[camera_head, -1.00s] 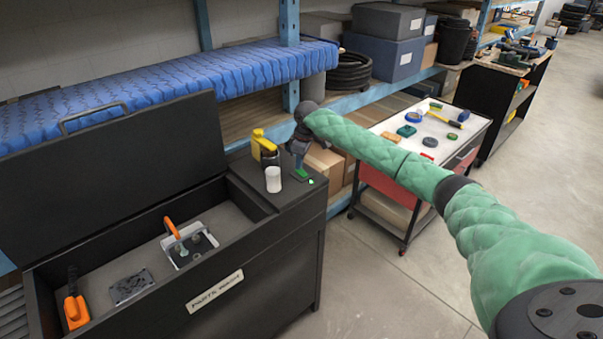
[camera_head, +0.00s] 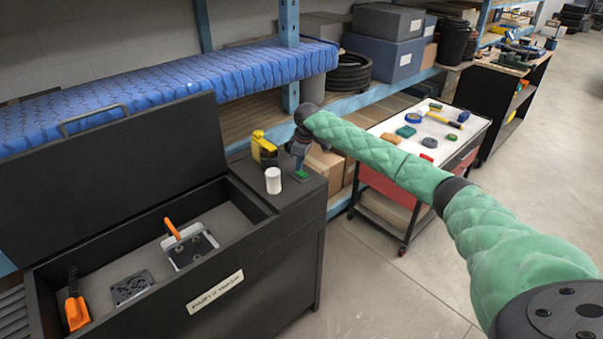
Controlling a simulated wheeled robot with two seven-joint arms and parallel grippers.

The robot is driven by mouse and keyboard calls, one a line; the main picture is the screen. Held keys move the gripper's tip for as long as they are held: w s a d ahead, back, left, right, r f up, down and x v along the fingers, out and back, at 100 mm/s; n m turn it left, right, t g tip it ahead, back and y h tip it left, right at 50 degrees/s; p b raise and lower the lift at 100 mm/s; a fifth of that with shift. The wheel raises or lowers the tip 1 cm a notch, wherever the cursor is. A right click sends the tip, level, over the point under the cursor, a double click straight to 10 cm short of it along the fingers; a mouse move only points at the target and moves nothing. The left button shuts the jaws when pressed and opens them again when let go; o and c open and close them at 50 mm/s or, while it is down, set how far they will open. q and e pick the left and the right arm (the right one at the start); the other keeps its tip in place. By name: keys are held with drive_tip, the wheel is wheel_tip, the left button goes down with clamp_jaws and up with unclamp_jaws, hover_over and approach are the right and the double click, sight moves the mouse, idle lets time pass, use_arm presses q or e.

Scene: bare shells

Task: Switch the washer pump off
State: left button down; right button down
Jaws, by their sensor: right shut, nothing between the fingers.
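The black parts washer (camera_head: 270,270) stands at the left with its lid (camera_head: 130,165) raised. On the ledge at its right end, a small green piece (camera_head: 301,176) sits low below my right gripper (camera_head: 299,168); I cannot tell whether it is the pump switch or which way it is set. My right gripper points down at this ledge, shut and empty, its tips close to or touching the green piece. The gripper hides part of that spot. My left gripper is out of view.
In the basin are a metal tray (camera_head: 192,251), a dark plate (camera_head: 131,288) and an orange-handled brush (camera_head: 76,312). A tool cart (camera_head: 385,187) stands right, behind my arm.

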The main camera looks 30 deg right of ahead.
wheel_tip(320, 180, up, 6)
drive_tip(key=p, duration=0.4)
drive_tip(key=shift+r+p, duration=0.15)
drive_tip(key=shift+p, duration=0.2)
idle(0.5)
